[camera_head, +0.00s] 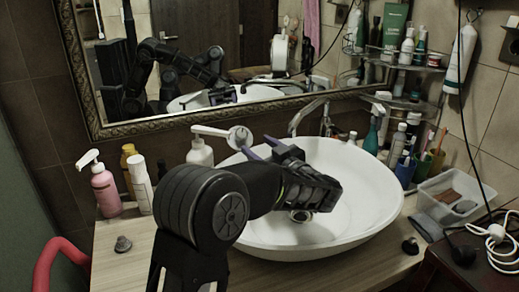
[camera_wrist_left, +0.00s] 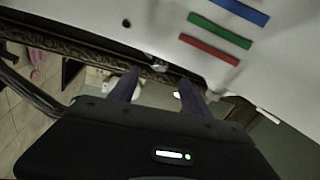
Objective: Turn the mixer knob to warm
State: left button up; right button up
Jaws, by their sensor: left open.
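A metal mixer tap stands behind the white basin (camera_head: 370,215). What looks like its round knob (camera_head: 240,137), with a pale lever pointing left, is at the basin's back left rim. My left gripper (camera_head: 261,146) is over the basin, with its two purple fingers pointing up and left towards the knob. The fingers are apart and nothing shows held between them. They also show spread in the left wrist view (camera_wrist_left: 158,82). I cannot tell whether a finger touches the knob. Blue, green and red bars (camera_wrist_left: 219,30) lie on a white surface there. My right gripper is not in view.
A framed mirror (camera_head: 240,102) hangs close behind the basin and reflects an arm. A pink pump bottle (camera_head: 106,190) and other bottles stand left. Cups, a clear box (camera_head: 450,195) and a wire rack of bottles are right. The wooden counter front (camera_head: 120,265) is mostly clear.

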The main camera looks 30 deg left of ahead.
pick_arm(q)
jog(key=a+m+t+h+p, duration=0.1)
jog(key=m+p, duration=0.1)
jog(key=s+a+r+m+t+h+p, duration=0.1)
jog(key=m+t+p, duration=0.1)
jog(key=a+m+t+p, duration=0.1)
jog(key=m+p, duration=0.1)
jog(key=shift+s+r+m+t+h, duration=0.25)
jog(key=shift+s+m+t+h, duration=0.05)
jog(key=shift+s+t+h, duration=0.1)
jog(key=shift+d+f+m, duration=0.1)
jog(key=shift+f+m, duration=0.2)
jog(key=shift+w+f, duration=0.1)
jog(key=shift+f, duration=0.1)
